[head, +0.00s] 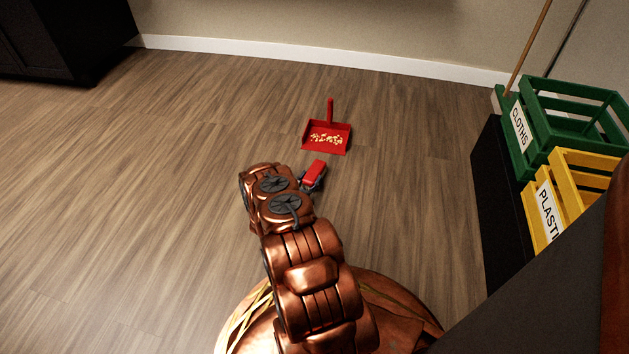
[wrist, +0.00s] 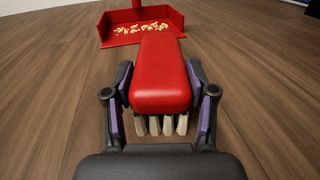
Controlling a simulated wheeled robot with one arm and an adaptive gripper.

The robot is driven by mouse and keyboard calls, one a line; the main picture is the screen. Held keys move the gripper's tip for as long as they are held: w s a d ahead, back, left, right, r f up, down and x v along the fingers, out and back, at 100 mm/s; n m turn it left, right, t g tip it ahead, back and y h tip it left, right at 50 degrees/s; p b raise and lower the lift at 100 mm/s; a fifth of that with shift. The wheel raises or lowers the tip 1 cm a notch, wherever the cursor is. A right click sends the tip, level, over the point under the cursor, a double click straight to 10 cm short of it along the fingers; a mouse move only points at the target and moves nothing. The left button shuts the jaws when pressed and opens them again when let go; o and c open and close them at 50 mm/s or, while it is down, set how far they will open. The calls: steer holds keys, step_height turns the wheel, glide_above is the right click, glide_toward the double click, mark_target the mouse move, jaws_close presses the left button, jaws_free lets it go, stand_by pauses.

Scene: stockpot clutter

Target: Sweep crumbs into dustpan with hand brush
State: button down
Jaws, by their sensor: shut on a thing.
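A red dustpan (head: 327,148) lies on the wooden floor ahead of my arm, its handle pointing away from me. Pale crumbs (head: 326,138) lie inside the pan, and they also show in the wrist view (wrist: 142,27). The red hand brush (head: 314,172) is just in front of the pan, on the near side. In the wrist view my gripper (wrist: 162,92) is shut on the brush (wrist: 160,75), with a finger on each side of it. Pale bristles point down below the brush block. The fingertips are partly hidden by the brush.
A green crate labelled CLOTHS (head: 551,125) and a yellow crate labelled PLASTI (head: 565,190) stand at the right on a dark unit. A black cabinet (head: 65,40) is at the back left. The floor around the pan is clear.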

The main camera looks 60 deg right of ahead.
steer(key=shift+w+a, duration=0.35)
steer(key=shift+w, duration=0.45)
steer(key=shift+w+a, duration=0.35)
steer(key=shift+w, duration=0.4)
steer(key=shift+s+d+r+p, duration=0.1)
steer(key=shift+s+d+p, duration=0.15)
steer(key=shift+s, duration=0.35)
steer(key=shift+s+d+p, duration=0.1)
steer(key=shift+s+d, duration=0.2)
steer(key=shift+s, duration=0.3)
steer(key=shift+s+d+p, duration=0.3)
steer(key=shift+s, duration=0.5)
steer(key=shift+s+d+p, duration=0.25)
steer(key=shift+s+d, duration=0.05)
steer(key=shift+s, duration=0.5)
steer(key=shift+r+p, duration=2.15)
steer(key=shift+r, duration=1.25)
steer(key=shift+w, duration=0.1)
